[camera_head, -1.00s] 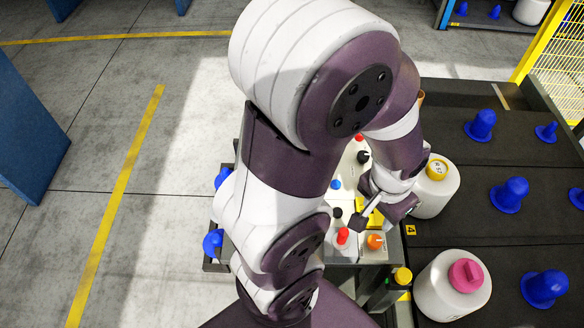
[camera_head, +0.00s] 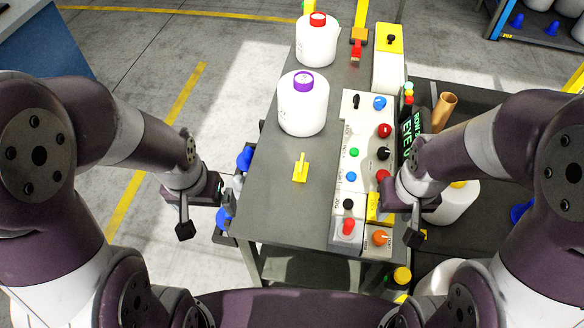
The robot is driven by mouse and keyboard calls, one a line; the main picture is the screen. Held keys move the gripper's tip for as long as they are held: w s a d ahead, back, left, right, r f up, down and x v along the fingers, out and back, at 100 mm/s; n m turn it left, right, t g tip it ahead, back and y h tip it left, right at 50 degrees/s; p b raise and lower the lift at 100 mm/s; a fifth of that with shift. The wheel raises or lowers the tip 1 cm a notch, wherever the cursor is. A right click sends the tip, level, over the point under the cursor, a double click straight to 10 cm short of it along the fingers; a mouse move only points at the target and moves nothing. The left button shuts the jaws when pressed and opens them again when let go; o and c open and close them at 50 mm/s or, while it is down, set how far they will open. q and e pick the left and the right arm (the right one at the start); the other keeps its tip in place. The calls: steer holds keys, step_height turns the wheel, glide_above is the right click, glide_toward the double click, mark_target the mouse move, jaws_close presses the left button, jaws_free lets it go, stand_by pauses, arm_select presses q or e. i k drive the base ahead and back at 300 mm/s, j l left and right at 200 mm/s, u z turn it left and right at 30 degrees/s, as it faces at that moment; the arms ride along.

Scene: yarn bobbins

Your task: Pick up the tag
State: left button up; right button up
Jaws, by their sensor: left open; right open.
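A small yellow tag (camera_head: 300,170) with an upright tab rests on the grey table, left of the control panel and in front of the bobbin with the purple top. My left gripper (camera_head: 207,216) is open and empty beyond the table's left edge, to the left of the tag and a little nearer to me. My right gripper (camera_head: 413,224) is open at the right side of the control panel, well to the right of the tag; its far finger is partly hidden.
The grey table (camera_head: 285,220) is bare around the tag. A button panel (camera_head: 356,170) lines the right side. Blue cones (camera_head: 245,158) sit beside the left edge.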

mark_target(301, 168)
steer(key=k+j+z, duration=0.1)
steer(key=j+z, duration=0.25)
steer(key=k+j+z, duration=0.3)
steer(key=j, duration=0.15)
steer(key=k+j+z, duration=0.1)
steer(key=j+z, duration=0.25)
steer(key=i+j+z, duration=0.1)
steer(key=j+z, duration=0.75)
steer(key=j, duration=0.15)
steer(key=j+z, duration=0.45)
steer(key=k+j+z, duration=0.1)
steer(key=j+z, duration=0.3)
steer(key=j, duration=0.15)
steer(key=i+j+z, duration=0.1)
steer(key=j+z, duration=0.25)
